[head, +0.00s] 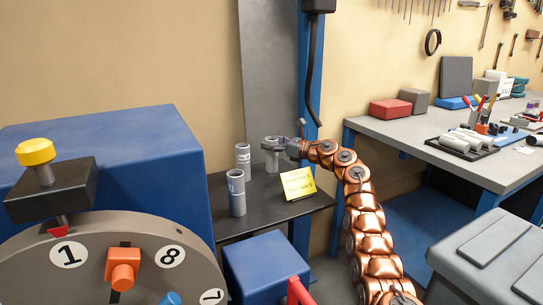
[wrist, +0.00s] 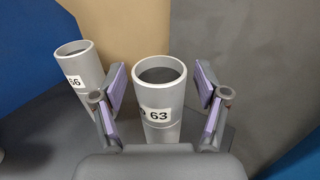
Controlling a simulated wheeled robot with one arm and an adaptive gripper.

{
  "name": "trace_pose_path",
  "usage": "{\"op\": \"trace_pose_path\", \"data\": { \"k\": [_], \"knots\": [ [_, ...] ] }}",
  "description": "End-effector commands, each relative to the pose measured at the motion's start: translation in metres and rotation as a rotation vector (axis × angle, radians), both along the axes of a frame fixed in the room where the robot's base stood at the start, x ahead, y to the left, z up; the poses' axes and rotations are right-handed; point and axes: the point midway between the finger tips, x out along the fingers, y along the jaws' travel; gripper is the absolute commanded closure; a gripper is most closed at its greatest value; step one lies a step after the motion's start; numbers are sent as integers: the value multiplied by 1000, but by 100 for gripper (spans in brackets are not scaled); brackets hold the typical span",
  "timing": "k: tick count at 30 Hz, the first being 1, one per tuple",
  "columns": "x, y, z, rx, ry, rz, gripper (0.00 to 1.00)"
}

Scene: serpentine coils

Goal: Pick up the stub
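Several grey hollow cylinders that look like the stubs stand upright on the dark shelf. The one marked 63 (wrist: 162,100) is between the fingers of my gripper (wrist: 160,93), with a gap visible on each side; in the head view it is the rightmost cylinder (head: 271,157). My gripper (head: 286,146) is open beside it, coming from the right; its fingers are small and partly hidden there. A second cylinder (wrist: 80,66), its label partly cut off, stands to the left in the wrist view. The head view shows two others, one behind (head: 243,159) and one in front (head: 236,193).
A blue cabinet (head: 110,140) with a numbered dial (head: 125,262) stands left. A blue post (head: 308,90) and hanging black cable (head: 314,80) are close above my arm. A workbench (head: 400,130) stands right.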

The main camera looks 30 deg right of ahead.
Motion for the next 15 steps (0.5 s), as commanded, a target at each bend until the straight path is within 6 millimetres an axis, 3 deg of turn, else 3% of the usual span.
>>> {"op": "trace_pose_path", "data": {
  "k": [2,15],
  "knots": [
    [0,0,0,0,0,0,38],
    [0,0,0,0,0,0,84]
  ]
}}
